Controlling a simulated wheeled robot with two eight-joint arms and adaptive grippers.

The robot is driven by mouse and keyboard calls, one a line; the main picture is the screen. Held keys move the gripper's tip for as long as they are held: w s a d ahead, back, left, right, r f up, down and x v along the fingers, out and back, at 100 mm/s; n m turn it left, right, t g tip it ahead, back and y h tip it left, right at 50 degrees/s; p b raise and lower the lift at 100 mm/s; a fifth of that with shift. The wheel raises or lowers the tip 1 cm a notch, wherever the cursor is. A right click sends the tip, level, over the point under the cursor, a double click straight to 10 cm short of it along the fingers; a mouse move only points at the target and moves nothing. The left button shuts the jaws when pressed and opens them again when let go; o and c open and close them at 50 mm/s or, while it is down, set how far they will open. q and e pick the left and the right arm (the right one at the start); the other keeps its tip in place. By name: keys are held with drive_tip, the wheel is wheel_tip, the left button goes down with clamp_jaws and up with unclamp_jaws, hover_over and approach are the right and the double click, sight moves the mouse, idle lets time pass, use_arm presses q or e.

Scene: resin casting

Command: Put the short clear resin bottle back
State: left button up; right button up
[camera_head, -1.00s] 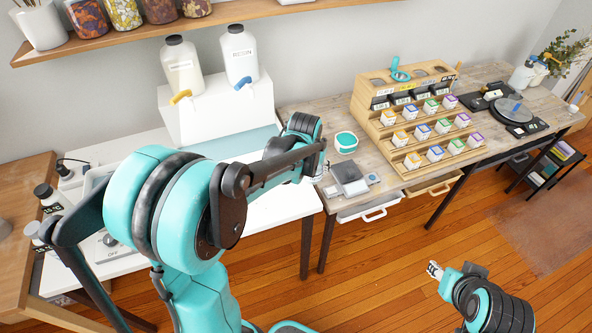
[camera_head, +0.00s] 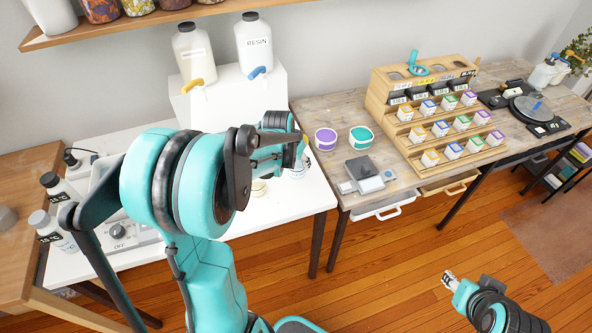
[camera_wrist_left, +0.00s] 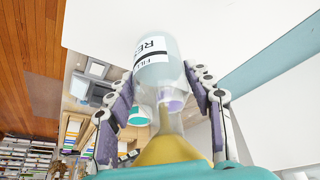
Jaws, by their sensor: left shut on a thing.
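The short clear resin bottle (camera_wrist_left: 155,68) has a white label with black lettering and a yellow conical top (camera_wrist_left: 168,150). My left gripper (camera_wrist_left: 158,88) is shut on it, with a finger on each side of the bottle. In the head view the left gripper (camera_head: 298,160) is over the right end of the white table; a little of the bottle (camera_head: 297,173) shows below it, with yellow above. I cannot tell whether the bottle touches the table. My right gripper (camera_head: 449,280) is low at the right, over the floor; its finger opening is unclear.
Two large resin bottles (camera_head: 254,43) with taps stand on a white stand (camera_head: 240,98) behind my left arm. Purple (camera_head: 326,139) and teal (camera_head: 361,139) tubs, a small scale (camera_head: 363,170) and a wooden rack (camera_head: 400,90) occupy the wooden table. Bottles stand at far left.

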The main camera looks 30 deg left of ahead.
sight(296, 169)
use_arm(q)
drive_tip(key=shift+f+b, duration=0.7)
drive_tip(key=shift+f, duration=1.05)
drive_tip(key=shift+f, duration=0.1)
drive_tip(key=o, duration=1.4)
